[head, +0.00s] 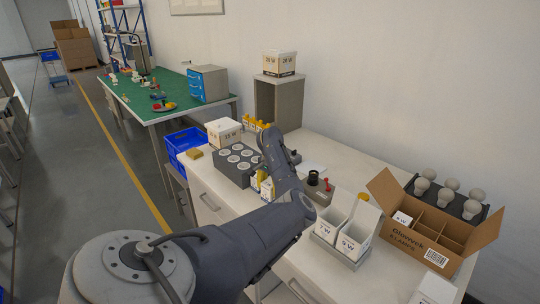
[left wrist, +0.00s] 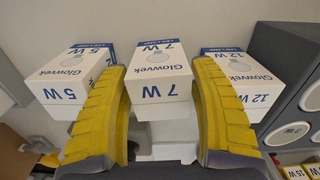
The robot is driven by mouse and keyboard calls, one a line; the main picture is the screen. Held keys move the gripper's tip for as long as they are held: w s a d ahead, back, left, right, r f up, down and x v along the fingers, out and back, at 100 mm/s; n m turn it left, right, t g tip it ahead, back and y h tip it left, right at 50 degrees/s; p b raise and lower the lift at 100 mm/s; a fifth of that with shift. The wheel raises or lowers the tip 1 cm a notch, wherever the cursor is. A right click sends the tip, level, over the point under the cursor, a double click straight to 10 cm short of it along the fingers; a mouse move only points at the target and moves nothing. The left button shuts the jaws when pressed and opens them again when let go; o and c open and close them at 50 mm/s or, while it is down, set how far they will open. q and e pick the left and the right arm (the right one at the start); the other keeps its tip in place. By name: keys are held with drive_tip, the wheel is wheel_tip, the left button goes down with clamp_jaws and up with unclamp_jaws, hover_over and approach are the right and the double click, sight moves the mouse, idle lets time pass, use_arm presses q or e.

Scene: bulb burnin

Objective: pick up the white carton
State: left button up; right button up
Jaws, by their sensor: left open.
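Three white cartons with blue lettering show in the left wrist view: a 5 W carton (left wrist: 72,80), a 7 W carton (left wrist: 158,83) and a 12 W carton (left wrist: 238,80). My left gripper (left wrist: 160,95) is open. Its yellow fingers lie left and right of the 7 W carton, with the 5 W and 12 W cartons outside them. I cannot tell whether either finger touches a carton. In the head view my left gripper (head: 262,184) is partly hidden by my arm, beside the dark grey block with round white discs (head: 238,165). My right gripper is not in view.
The grey block is close on the right in the left wrist view (left wrist: 290,100). White 7 W and 9 W bins (head: 355,238), an open cardboard box (head: 440,252) and a bulb rack (head: 447,197) stand on the right. A blue crate (head: 184,143) is at left.

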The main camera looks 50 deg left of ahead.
use_arm(q)
drive_tip(key=shift+f, duration=1.5)
drive_tip(key=c, duration=1)
